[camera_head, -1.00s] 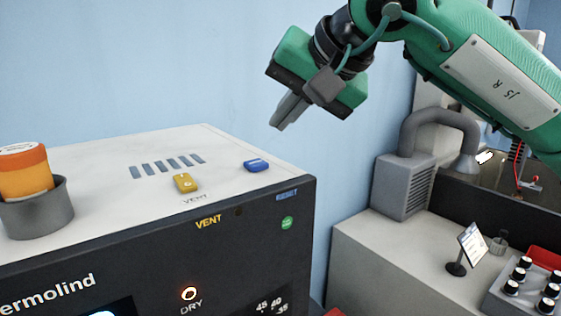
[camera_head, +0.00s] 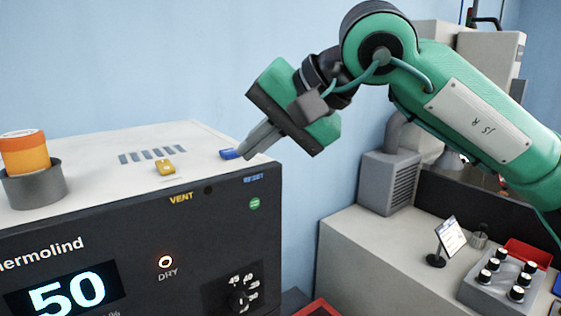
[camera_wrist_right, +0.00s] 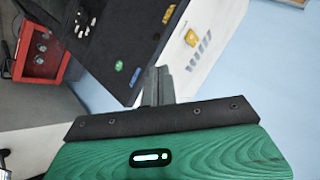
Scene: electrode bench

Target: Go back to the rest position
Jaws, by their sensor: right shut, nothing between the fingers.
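My right gripper (camera_head: 248,150) is shut and empty, its fingers pointing down and left at the right end of the oven's top. The fingertips show right beside the blue RESET switch (camera_head: 230,154); I cannot tell whether they touch it. In the right wrist view my shut fingers (camera_wrist_right: 160,70) reach toward the oven's top edge, and the blue switch does not show clearly there, probably behind the fingers. My left gripper is not in view.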

